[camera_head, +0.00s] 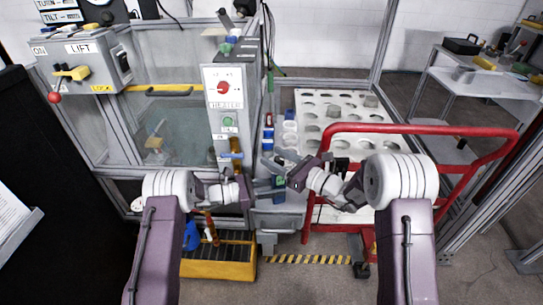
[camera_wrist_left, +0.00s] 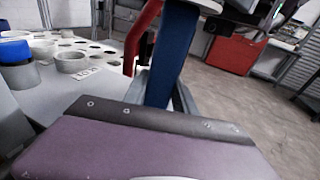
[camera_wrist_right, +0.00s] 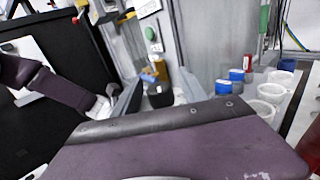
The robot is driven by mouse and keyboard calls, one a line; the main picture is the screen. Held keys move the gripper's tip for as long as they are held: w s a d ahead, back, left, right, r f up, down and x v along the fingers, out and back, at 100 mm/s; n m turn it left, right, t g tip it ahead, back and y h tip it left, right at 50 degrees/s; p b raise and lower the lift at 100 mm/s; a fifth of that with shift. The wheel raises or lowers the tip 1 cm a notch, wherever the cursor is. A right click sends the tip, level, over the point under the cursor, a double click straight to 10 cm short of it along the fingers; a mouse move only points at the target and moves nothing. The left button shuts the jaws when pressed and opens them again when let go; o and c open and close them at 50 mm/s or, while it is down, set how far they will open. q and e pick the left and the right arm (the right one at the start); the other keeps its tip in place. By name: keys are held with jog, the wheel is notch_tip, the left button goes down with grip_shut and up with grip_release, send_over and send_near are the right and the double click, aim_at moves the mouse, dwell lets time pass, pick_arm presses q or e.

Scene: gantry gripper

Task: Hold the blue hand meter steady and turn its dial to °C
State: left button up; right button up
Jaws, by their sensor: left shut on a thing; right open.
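The blue hand meter (camera_head: 279,196) is upright at the middle of the head view, small and partly hidden. My left gripper (camera_head: 270,187) is shut on it. In the left wrist view its blue body (camera_wrist_left: 172,55) stands between the jaws. My right gripper (camera_head: 287,172) is open close to the meter's upper right side. In the right wrist view a dark piece (camera_wrist_right: 159,95) shows between its open fingers; I cannot tell whether it is the meter's dial. The dial's setting and the °C mark are not readable.
A grey heater box (camera_head: 224,105) stands behind the meter. White cups and blue-capped bottles (camera_head: 268,135) are close behind. A white board with round holes (camera_head: 345,105) and a red rail (camera_head: 440,128) lie to the right.

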jog(key=shift+x, duration=0.9)
grip_shut()
jog(key=n+g+y, duration=0.1)
jog(key=n+g, duration=0.1)
jog(key=g, duration=0.1)
jog(key=n+g+y, duration=0.1)
jog(key=g, duration=0.1)
jog(key=shift+s+a+n+y, duration=0.25)
jog(key=shift+s+n+y, duration=0.05)
jog(key=shift+s, duration=0.05)
pick_arm(q)
jog(key=shift+f, duration=0.1)
pick_arm(e)
jog(key=shift+s+a+n+g+y, duration=0.1)
jog(key=shift+s+n+g+y, duration=0.15)
jog(key=shift+n+g, duration=0.9)
jog(key=shift+s+n+g+y, duration=0.25)
jog(key=shift+n+g, duration=0.4)
jog(key=shift+g, duration=0.9)
jog(key=shift+s+g, duration=0.1)
jog(key=shift+g, duration=0.3)
